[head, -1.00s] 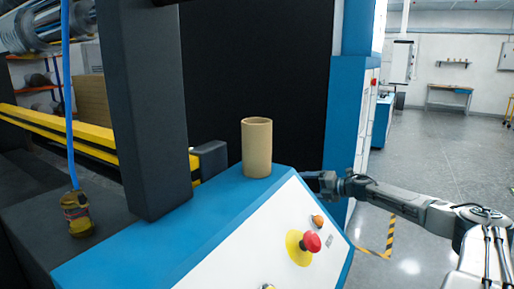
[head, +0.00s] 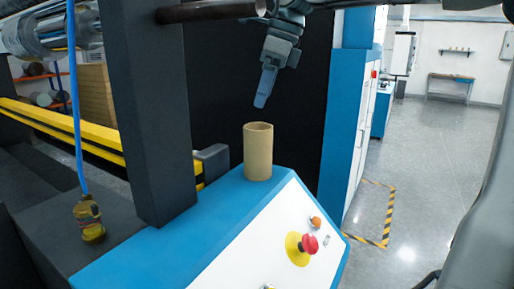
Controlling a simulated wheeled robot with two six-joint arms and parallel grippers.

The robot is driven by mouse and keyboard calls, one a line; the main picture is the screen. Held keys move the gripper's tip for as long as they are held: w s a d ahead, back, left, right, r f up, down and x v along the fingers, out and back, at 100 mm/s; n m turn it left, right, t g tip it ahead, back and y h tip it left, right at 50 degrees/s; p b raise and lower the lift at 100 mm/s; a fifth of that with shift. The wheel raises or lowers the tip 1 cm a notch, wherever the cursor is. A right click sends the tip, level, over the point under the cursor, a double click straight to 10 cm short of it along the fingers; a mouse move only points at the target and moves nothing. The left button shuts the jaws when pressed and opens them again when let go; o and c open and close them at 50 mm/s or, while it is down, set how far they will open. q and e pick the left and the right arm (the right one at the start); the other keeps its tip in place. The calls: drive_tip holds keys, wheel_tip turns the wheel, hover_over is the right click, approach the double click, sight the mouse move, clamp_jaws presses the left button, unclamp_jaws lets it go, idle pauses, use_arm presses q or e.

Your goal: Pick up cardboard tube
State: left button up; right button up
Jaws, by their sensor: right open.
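The cardboard tube (head: 258,152) is a plain tan cylinder, open at the top. It stands upright on the blue top of the machine's control console (head: 215,203). My right gripper (head: 262,100) hangs above the tube, pointing down, with a clear gap between its fingertip and the tube's rim in this view. It is open and holds nothing. Its fingers overlap from this side, so the space between them is hidden. My left gripper is not in view.
A dark upright post (head: 150,120) stands left of the tube. A dark horizontal bar (head: 212,12) sticks out at the top, left of my right gripper. A red emergency button (head: 309,244) is on the console's sloping white face. Yellow rails (head: 60,130) run behind.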

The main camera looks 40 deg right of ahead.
sight(256, 135)
drive_tip(key=b+x, duration=0.1)
drive_tip(key=x, duration=0.2)
drive_tip(key=b+x, duration=0.2)
drive_tip(key=x, duration=0.2)
drive_tip(key=s+b+x, duration=0.1)
drive_tip(key=x, duration=0.2)
drive_tip(key=shift+d+f, duration=0.2)
drive_tip(key=shift+f, duration=0.2)
drive_tip(key=shift+w+f, duration=0.1)
drive_tip(key=shift+w, duration=0.05)
drive_tip(key=c, duration=1.1)
